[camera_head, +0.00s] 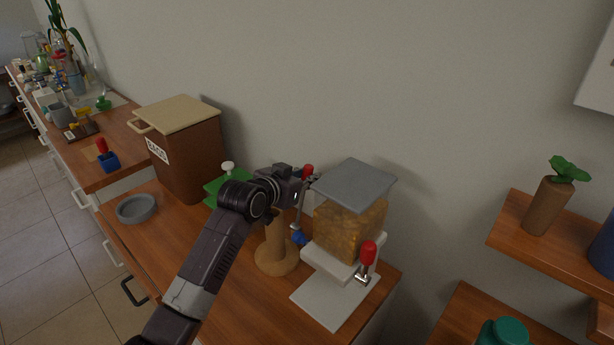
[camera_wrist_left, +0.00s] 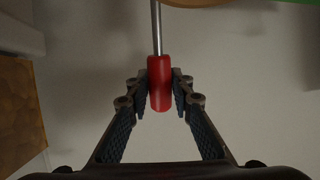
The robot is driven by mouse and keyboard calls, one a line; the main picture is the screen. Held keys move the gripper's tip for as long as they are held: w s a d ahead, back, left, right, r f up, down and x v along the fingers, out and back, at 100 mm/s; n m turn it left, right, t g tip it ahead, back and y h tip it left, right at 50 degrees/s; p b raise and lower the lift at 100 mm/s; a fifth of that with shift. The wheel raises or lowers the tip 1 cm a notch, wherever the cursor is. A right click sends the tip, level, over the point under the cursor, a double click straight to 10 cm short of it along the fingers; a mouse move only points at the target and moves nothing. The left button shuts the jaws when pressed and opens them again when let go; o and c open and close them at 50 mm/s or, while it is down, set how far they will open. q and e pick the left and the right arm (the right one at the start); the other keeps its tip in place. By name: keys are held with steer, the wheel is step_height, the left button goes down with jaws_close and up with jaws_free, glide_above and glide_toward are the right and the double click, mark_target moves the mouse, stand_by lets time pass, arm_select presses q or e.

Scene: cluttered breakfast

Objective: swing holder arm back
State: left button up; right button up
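The holder arm shows as a red handle (camera_head: 308,171) on a thin metal rod (camera_head: 301,215), beside a round wooden stand (camera_head: 276,258). In the left wrist view the red handle (camera_wrist_left: 160,85) sits between the fingers, and its rod (camera_wrist_left: 156,28) runs to the top edge. My left gripper (camera_head: 300,176) reaches the handle from the left. The arm's pivot is hard to make out behind my gripper. My right gripper is in neither view.
A dispenser with amber contents (camera_head: 348,230) and its own red handle (camera_head: 369,252) stands close right. A brown bin (camera_head: 192,158), a green object (camera_head: 213,187) and a grey bowl (camera_head: 137,208) are to the left. The wall is close behind.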

arm_select(q)
jaws_close()
steer(key=shift+w+d+r+p, duration=0.15)
steer(key=shift+w+d+p, duration=0.15)
steer(key=shift+p, duration=0.25)
steer(key=shift+w+d+g+y+p, duration=0.1)
steer(key=shift+d+g+y+p, duration=0.05)
steer(key=shift+g+y+p, duration=0.2)
steer(key=shift+w+d+f, duration=0.15)
steer(key=shift+w+f, duration=0.05)
steer(key=shift+f, duration=0.05)
steer(key=shift+w+d+f, duration=0.1)
steer(key=shift+f, duration=0.15)
